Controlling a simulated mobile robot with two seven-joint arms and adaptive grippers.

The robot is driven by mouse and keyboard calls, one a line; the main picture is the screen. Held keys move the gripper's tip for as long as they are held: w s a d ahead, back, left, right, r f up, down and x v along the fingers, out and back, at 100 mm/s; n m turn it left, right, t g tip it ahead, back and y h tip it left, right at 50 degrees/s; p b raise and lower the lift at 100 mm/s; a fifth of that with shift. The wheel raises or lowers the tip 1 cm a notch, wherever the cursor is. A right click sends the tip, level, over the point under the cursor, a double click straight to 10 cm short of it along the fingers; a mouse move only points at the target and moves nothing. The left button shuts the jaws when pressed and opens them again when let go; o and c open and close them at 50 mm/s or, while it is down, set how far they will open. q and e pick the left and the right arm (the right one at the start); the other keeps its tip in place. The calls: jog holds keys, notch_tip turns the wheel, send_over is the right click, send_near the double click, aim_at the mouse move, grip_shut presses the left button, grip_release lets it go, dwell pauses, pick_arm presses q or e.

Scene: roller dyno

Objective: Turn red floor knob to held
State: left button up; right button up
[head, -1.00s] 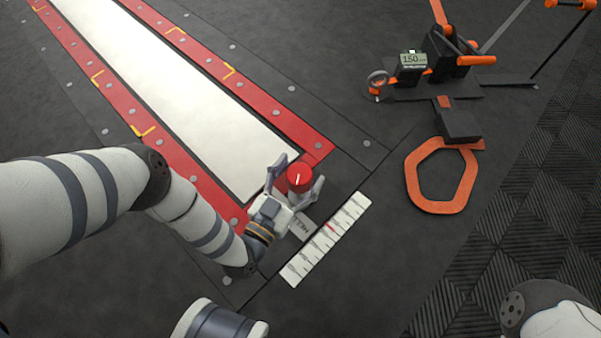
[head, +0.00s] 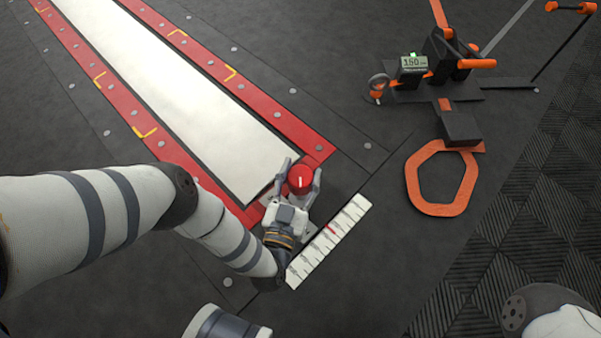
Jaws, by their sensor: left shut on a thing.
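The red floor knob (head: 300,181) sits near the near end of the red-framed strip in the head view. A white line shows on its top and points nearly straight up in the picture. My left gripper (head: 299,180) reaches it from below, with one finger on each side, shut on the knob. A plate with lettering beside the knob is now mostly hidden by the gripper. My right gripper cannot be made out; only pale arm parts of mine show at the bottom edge.
A white scale strip (head: 328,241) with a red mark lies just right of the gripper. The red frame (head: 286,126) surrounds a long white panel (head: 190,95). An orange loop (head: 413,186) and a black-and-orange device with a display (head: 413,63) stand to the right. Dark floor between is clear.

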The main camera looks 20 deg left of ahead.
pick_arm(q)
jog(key=o, duration=1.2)
jog(key=s, duration=0.4)
jog(key=s+d, duration=0.1)
jog(key=s, duration=0.7)
jog(key=shift+d, duration=0.35)
